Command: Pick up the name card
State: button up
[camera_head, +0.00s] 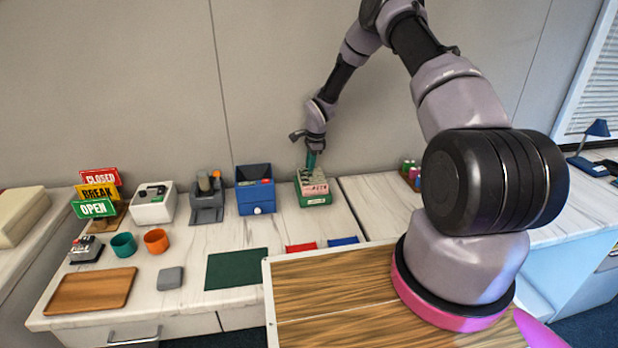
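A green box (316,200) stands at the back of the white marble counter and holds pale and pinkish cards (313,183). No card can be singled out as the name card at this size. My gripper (311,166) points down at the back part of the green box, its tips at or just above the cards. A dark teal piece shows at its tips; I cannot tell whether it is fingers or something held. Whether the fingers are open or shut is too small to see.
A blue box (254,190) with a drawer stands just left of the green box, beside a grey holder (207,200). Further left are a white device (154,204), signs (97,192), two cups (156,241) and a wooden tray (92,290). A green mat (236,269) lies in front.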

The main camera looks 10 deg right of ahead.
jog(key=shift+f, duration=0.2)
dwell(0.5)
grip_shut()
